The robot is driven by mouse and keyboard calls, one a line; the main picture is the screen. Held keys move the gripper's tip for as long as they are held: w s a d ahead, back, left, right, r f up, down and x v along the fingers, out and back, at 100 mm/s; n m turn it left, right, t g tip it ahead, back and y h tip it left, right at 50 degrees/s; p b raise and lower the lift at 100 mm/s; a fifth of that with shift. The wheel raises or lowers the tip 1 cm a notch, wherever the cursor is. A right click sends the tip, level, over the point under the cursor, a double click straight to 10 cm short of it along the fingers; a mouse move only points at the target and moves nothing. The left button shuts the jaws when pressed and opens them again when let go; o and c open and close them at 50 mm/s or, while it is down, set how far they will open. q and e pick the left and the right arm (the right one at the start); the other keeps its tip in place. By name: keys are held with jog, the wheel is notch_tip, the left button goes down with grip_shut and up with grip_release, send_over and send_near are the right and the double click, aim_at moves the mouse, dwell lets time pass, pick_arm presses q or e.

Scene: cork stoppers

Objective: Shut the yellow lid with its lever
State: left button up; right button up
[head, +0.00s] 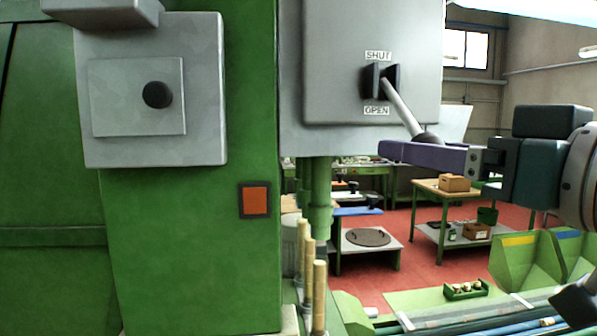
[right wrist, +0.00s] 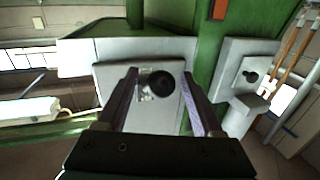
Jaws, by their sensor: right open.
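A grey box (head: 345,50) on the green machine carries a lever (head: 400,105) with a black ball knob (head: 428,137), between the labels SHUT and OPEN. The lever slants down and right, toward the OPEN side. My right gripper (head: 385,149) is at the knob, its purple fingers pointing left. In the right wrist view the fingers (right wrist: 160,76) are open, with the black knob (right wrist: 162,84) showing between them; contact cannot be told. A yellow strip (head: 518,239) shows on a green bin at the right; I cannot tell whether it is the lid. My left gripper is not in view.
A grey panel with a black knob (head: 157,95) and an orange button (head: 257,200) are on the machine at left. Cork-coloured rods (head: 319,290) stand below the box. A green tray (head: 466,289) and a blue-striped bin (head: 568,235) are lower right. Benches stand behind.

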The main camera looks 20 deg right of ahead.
jog(key=shift+w+f+b, duration=0.1)
jog(key=shift+w+b, duration=0.25)
jog(key=shift+w, duration=0.05)
jog(key=shift+w+r+p, duration=0.3)
jog(key=shift+w+p, duration=0.25)
jog(key=shift+p, duration=0.25)
jog(key=shift+w+a+f, duration=0.1)
jog(key=shift+w+f, duration=0.05)
jog(key=shift+w, duration=0.45)
jog(key=shift+c, duration=0.2)
grip_shut()
